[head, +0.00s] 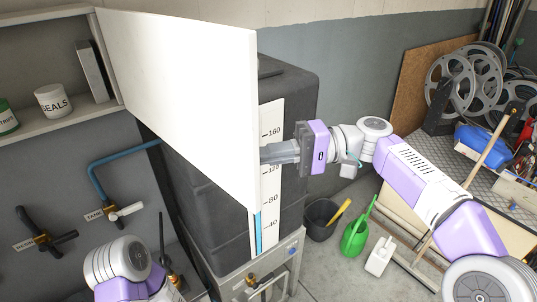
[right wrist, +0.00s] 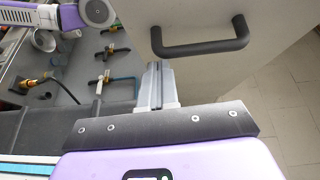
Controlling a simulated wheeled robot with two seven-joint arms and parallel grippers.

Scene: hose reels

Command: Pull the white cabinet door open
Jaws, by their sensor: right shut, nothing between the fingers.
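The white cabinet door (head: 190,90) stands swung wide open from the right side of the wall cabinet (head: 60,130), with its plain inner face toward the head camera. My right gripper (head: 270,153) is shut and empty at the door's free edge. Its fingertips are partly hidden behind that edge in the head view. In the right wrist view, the shut fingers (right wrist: 156,72) are by the lower part of the door (right wrist: 220,70). The black bar handle (right wrist: 200,46) is on the outer face, beyond and apart from the fingers. My left gripper is out of view.
The open cabinet holds a white SEALS pot (head: 53,100). A dark tank (head: 290,90) with a level scale stands behind the door. A black bucket (head: 322,218) and green watering can (head: 355,237) are on the floor. Pipes with valves (head: 45,240) line the wall.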

